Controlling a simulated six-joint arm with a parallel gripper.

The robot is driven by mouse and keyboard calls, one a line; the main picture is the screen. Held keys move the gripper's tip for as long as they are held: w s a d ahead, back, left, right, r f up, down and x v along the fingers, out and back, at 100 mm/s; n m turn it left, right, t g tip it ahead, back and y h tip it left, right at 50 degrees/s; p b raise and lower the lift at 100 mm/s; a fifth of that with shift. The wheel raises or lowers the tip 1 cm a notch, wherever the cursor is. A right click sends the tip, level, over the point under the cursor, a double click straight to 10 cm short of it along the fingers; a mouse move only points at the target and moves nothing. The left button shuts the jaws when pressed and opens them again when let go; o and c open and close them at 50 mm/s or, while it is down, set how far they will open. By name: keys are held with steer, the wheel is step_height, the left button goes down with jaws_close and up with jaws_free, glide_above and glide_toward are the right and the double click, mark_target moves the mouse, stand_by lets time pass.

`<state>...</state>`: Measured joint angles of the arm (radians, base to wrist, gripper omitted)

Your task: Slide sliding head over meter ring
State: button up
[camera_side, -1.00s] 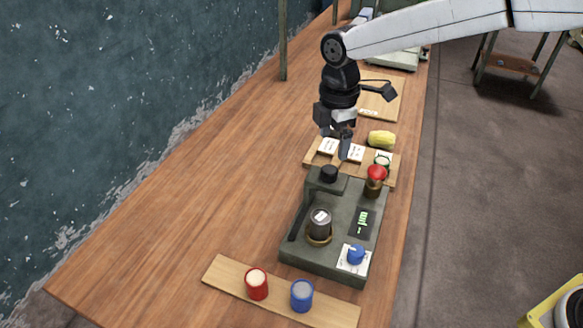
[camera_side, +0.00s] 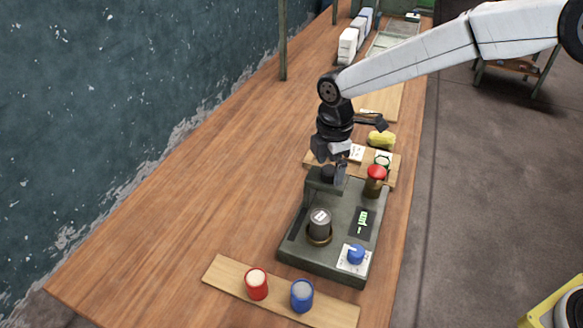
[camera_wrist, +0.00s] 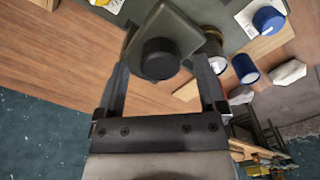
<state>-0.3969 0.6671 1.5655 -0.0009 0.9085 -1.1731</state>
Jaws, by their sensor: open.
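The sliding head (camera_side: 322,186) is a grey-green block with a round black knob (camera_side: 328,173) on top, at the back left of the grey device (camera_side: 330,262). The meter ring (camera_side: 319,238) is a brass ring around a dark upright cylinder, in front of the head and apart from it. My gripper (camera_side: 330,170) is just over the head, pointing down. In the wrist view, the open fingers of my gripper (camera_wrist: 160,64) lie on either side of the black knob (camera_wrist: 160,58), with gaps showing.
The device also carries a red button (camera_side: 376,172), a green display (camera_side: 362,222) and a blue knob (camera_side: 356,254). A red cup (camera_side: 257,284) and a blue cup (camera_side: 302,295) stand on a board in front. The table to the left is clear.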

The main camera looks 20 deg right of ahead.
steer(key=shift+f, duration=0.45)
jaws_close()
steer(key=shift+s+a, duration=3.2)
steer(key=shift+c, duration=0.3)
jaws_free()
steer(key=shift+s+a, duration=0.1)
steer(key=shift+o, duration=0.3)
steer(key=shift+r, duration=0.1)
